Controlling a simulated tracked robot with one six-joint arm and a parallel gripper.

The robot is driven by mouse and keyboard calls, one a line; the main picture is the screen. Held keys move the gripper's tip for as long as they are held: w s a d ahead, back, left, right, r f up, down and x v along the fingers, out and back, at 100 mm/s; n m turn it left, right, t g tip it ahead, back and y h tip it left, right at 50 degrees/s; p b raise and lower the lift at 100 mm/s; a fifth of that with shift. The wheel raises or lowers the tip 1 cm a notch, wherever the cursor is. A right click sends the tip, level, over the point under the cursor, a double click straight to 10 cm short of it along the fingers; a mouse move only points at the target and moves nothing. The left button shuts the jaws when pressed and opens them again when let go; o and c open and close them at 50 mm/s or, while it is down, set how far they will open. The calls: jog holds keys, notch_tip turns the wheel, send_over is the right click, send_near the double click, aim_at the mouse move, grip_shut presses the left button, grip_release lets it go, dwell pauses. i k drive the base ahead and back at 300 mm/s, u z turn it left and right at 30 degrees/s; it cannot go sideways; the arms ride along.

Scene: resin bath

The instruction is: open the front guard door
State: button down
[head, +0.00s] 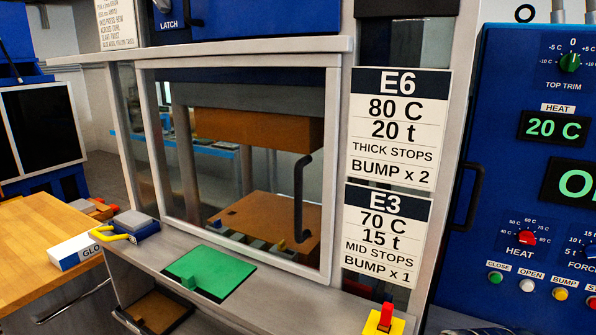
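The front guard door (149,143) is a clear panel in a pale grey frame on the front of the press. It covers the press opening and appears closed. A black vertical bar handle (299,198) stands at the right part of the panel. Through the panel I see an orange-brown upper block (255,130) and a flat brown lower plate (265,217), with a gap between them. My gripper is not in view.
A ledge (285,298) below the door carries a green plate (209,271) and a yellow-handled tool (115,234). A red-and-yellow switch (384,318) stands at the lower right. The blue control panel (500,130) is at right, a wooden table (35,235) with a glove box (76,251) at left.

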aim_at(333, 61)
jog(key=k, duration=1.35)
jog(key=u, duration=0.05)
jog(key=i, duration=1.2)
jog(key=u, duration=1)
jog(key=i, duration=0.6)
jog(key=u, duration=0.3)
